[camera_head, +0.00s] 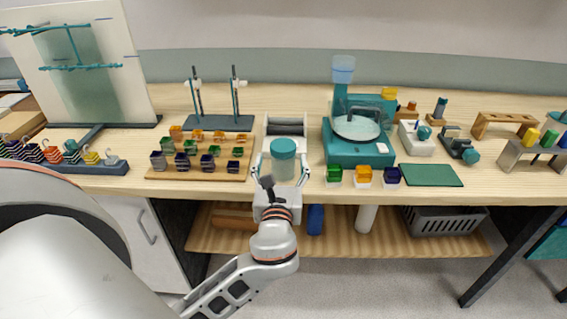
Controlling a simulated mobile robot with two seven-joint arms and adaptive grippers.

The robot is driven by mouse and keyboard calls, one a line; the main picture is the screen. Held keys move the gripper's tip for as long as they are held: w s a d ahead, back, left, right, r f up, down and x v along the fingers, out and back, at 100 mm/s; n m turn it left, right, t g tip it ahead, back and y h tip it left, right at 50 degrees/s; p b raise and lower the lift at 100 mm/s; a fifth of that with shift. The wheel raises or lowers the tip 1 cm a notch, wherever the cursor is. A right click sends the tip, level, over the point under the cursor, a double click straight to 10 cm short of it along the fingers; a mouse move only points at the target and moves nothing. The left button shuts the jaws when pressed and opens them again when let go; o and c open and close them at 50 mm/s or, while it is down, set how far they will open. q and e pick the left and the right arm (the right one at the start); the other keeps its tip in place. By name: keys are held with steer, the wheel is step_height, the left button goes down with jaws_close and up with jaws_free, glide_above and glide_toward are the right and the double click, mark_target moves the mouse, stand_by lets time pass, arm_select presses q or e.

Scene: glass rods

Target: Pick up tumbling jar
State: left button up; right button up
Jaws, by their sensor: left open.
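The tumbling jar (284,165) is a clear jar with a teal lid, upright at the front of the bench. Behind it is a white stand or roller base (286,124) with dark rollers, partly hidden by the jar. My left gripper (283,172) is open, with one finger on each side of the jar. I cannot tell whether the fingers touch it. My right gripper is not in view.
A wooden tray (165,172) with several small coloured cubes stands left of the jar. A teal machine (352,152) with a clear bowl stands to the right, with small cubes in front. A dark twin-post stand (218,122) is behind left.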

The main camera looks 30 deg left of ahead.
arm_select(q)
steer(key=x, duration=0.6)
steer(key=shift+w, duration=0.25)
jaws_close()
